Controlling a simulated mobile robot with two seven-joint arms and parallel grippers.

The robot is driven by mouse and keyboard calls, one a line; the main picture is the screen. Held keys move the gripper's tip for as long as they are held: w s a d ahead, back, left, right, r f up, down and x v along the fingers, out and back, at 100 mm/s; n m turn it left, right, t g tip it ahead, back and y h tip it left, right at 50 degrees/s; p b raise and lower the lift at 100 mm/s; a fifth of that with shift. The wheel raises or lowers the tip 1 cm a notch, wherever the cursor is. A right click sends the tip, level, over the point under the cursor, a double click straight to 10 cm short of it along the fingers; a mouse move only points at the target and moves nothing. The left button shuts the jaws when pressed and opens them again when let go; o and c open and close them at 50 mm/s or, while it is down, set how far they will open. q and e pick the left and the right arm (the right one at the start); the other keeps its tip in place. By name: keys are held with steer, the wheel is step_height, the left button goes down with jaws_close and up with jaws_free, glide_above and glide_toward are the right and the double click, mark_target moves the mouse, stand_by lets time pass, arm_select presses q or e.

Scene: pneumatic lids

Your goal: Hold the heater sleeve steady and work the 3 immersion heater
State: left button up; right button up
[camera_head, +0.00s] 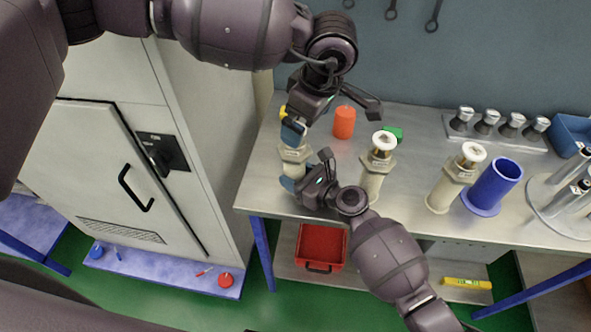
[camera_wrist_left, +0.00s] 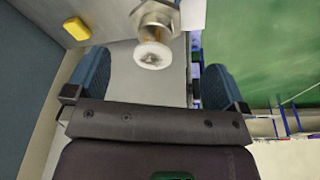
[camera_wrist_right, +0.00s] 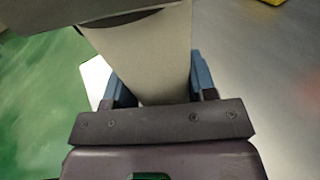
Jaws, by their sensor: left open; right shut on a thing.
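Three beige heater sleeves with hexagonal collars stand in a row on the metal bench. My right gripper (camera_head: 297,186) is shut on the left heater sleeve (camera_head: 293,155), whose beige body fills the gap between the fingers in the right wrist view (camera_wrist_right: 155,55). My left gripper (camera_head: 292,130) is open above that sleeve. In the left wrist view, the white-topped immersion heater (camera_wrist_left: 152,55) shows ahead between the open fingers. The middle sleeve (camera_head: 373,183) and right sleeve (camera_head: 442,190) each have a white-topped heater, the middle one (camera_head: 384,140) and right one (camera_head: 473,152), standing up from the collar.
An orange cylinder (camera_head: 344,122) and a green block (camera_head: 394,133) are behind the sleeves. A blue flanged tube (camera_head: 495,185) stands right of the right sleeve. A rack of dark-bodied knobs (camera_head: 485,128) is at the back right. A grey cabinet (camera_head: 110,170) stands left of the bench.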

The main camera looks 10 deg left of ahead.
arm_select(q)
steer(key=shift+w+a+m, duration=0.2)
steer(key=shift+m, duration=0.6)
steer(key=shift+x, duration=4.3)
steer(key=shift+a+f, duration=0.1)
steer(key=shift+a, duration=0.05)
